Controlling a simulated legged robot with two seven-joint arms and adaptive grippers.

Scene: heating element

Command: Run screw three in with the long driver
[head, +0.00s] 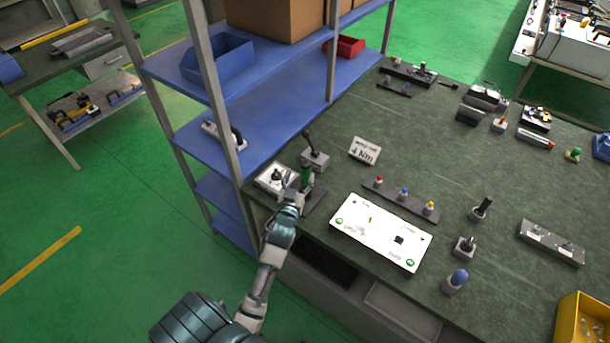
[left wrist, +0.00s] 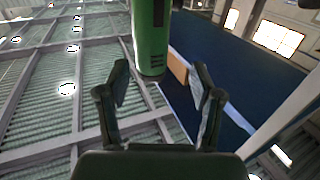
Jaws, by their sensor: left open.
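My left gripper (head: 297,188) is at the bench's left front edge, right by an upright green handle (head: 307,173). In the left wrist view, the green cylinder (left wrist: 151,40) hangs from the top between the two open fingers (left wrist: 160,82), nearer the left one; I cannot tell whether either touches it. Whether it is the long driver is not clear, as its lower part is hidden. The white panel (head: 365,243) lies flat on the bench to the right, with a small brass-coloured part and a black square on it. Screw three cannot be picked out. My right gripper is not in view.
A grey block with a black handle (head: 314,158) and a white box (head: 269,179) stand close to the gripper. Blue shelving (head: 222,160) rises at left.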

